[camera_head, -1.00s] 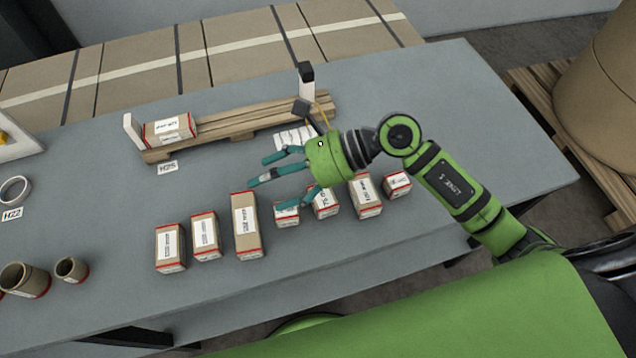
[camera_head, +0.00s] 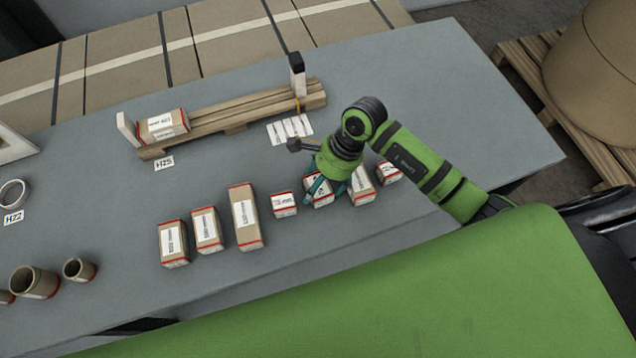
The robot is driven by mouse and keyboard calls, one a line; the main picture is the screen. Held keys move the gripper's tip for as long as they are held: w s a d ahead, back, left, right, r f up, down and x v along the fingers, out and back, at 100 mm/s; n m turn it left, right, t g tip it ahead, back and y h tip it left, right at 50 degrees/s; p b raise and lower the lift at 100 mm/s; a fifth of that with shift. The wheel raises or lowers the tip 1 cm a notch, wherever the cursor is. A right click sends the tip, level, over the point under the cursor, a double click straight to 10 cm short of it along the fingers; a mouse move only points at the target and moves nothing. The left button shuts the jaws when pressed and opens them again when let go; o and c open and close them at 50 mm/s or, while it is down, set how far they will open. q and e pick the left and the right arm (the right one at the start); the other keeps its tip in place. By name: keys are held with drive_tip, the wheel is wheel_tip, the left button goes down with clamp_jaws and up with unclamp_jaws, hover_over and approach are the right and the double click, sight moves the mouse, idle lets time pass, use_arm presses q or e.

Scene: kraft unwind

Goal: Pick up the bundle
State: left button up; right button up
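Kraft-paper bundles with red ends and white labels stand in a row on the grey table. From the left they are a first bundle (camera_head: 173,243), a second bundle (camera_head: 207,231), a tall bundle (camera_head: 245,217), a small bundle (camera_head: 284,204), a partly covered bundle (camera_head: 318,200), another bundle (camera_head: 361,185) and a small end bundle (camera_head: 388,172). My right gripper (camera_head: 325,188) points down over the partly covered bundle, its teal fingers beside it. Whether they touch or grip it is hidden. My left gripper is not in view.
A wooden rack (camera_head: 235,122) at the back holds one bundle (camera_head: 162,125) between white end posts. Brown tubes (camera_head: 35,282) and a tape ring (camera_head: 12,193) are at the left. The table (camera_head: 110,210) is clear between rack and row.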

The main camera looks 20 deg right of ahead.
drive_tip(key=c, duration=1)
